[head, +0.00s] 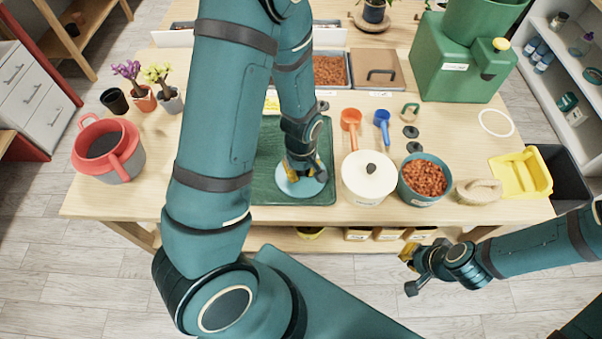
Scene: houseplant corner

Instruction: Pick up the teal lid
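A round pale teal lid (287,186) lies on the dark green tray (265,150) at the front middle of the table. My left gripper (302,176) points down right over the lid and covers its middle, so any knob is hidden. Its fingertips are at or just above the lid; I cannot tell whether they grip anything. My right gripper (407,270) is empty, with its fingers apart, in front of the table's front edge at the lower right. A teal pot (425,196) full of brown pellets stands uncovered right of the tray.
A cream lidded pot (368,184) stands between tray and teal pot. A brush (479,191) and yellow scoop (522,174) lie further right. Orange (351,122) and blue (382,122) scoops lie behind the pots. My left arm hides the table's middle left.

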